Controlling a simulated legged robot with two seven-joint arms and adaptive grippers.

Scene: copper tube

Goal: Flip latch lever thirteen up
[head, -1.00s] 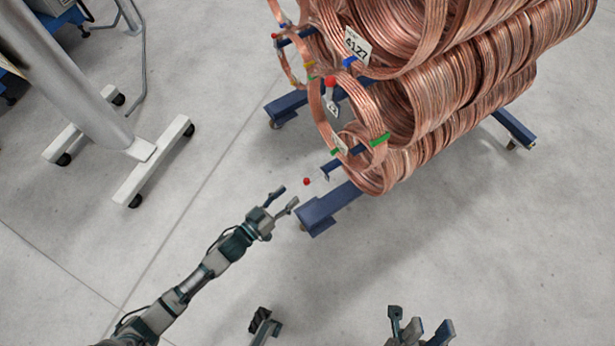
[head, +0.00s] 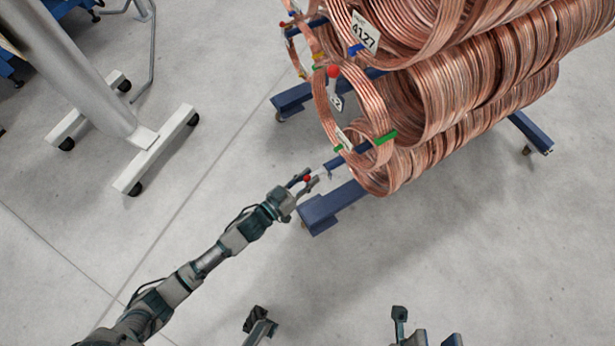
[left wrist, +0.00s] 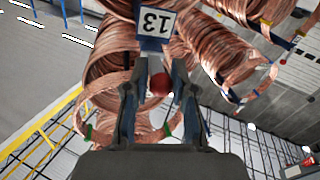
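The lever is a thin rod with a red ball knob (head: 306,179), in front of the lower copper coils. My left gripper (head: 304,181) is at the knob in the head view. In the left wrist view the red knob (left wrist: 161,84) lies between my two left fingers (left wrist: 157,82), with gaps seen on both sides. The left fingers are open. A white tag reading 13 (left wrist: 157,22) shows upside down above the knob.
Copper coils (head: 440,110) hang on a rack with blue feet (head: 328,207), just right of my left gripper. Another red ball (head: 333,71) sits higher on the rack. A white wheeled stand (head: 155,150) is at the left. The floor between is clear.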

